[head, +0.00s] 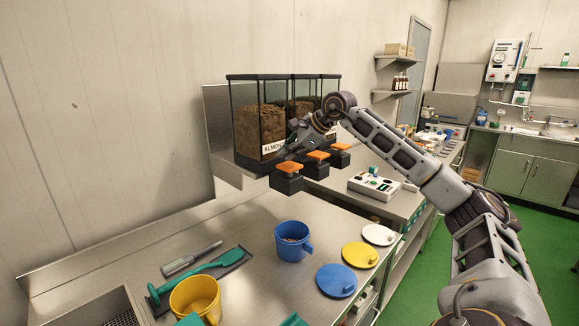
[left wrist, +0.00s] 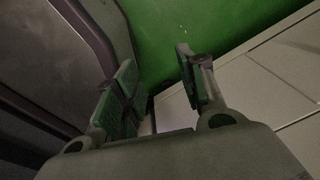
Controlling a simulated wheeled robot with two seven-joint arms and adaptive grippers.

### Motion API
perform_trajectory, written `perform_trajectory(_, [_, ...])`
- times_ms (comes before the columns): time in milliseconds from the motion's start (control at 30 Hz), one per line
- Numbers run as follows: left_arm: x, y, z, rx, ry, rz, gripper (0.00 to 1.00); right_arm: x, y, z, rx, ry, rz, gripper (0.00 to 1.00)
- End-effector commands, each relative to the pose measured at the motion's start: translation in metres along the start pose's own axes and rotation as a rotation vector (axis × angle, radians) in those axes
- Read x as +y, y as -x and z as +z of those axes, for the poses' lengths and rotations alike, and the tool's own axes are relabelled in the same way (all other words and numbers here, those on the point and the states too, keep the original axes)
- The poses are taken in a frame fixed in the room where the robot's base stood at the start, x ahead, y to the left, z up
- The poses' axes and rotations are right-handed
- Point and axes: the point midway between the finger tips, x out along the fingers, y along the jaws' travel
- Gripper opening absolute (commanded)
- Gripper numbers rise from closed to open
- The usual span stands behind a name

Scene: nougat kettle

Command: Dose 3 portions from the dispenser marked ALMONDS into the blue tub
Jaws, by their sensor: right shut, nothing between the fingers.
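The dispenser marked ALMONDS (head: 255,118) is the nearest of the clear bins on the wall shelf, filled with brown pieces. Its label is partly covered by my gripper. Its orange paddle (head: 291,168) sits on a dark block at the front. My left gripper (left wrist: 158,88) is open and empty in the left wrist view.
Blue (head: 337,281), yellow (head: 360,255) and white (head: 379,235) lids lie right of the tub. A yellow tub (head: 196,298) and a teal utensil (head: 200,277) are at the front left. A control box (head: 374,187) stands behind. Two more orange paddles adjoin the first.

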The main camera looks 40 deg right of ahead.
Motion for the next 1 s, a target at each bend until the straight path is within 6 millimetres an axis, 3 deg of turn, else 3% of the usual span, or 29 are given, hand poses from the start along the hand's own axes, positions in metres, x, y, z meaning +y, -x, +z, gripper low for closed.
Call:
perform_trajectory(700, [0.004,-0.005,0.016,-0.016,-0.001,0.003,0.40,0.004,-0.005,-0.004,0.000,0.000,0.000,0.00])
perform_trajectory(1000, [0.001,-0.006,0.010,-0.010,-0.001,0.001,0.40,0.005,-0.006,-0.004,0.000,0.000,0.000,0.00])
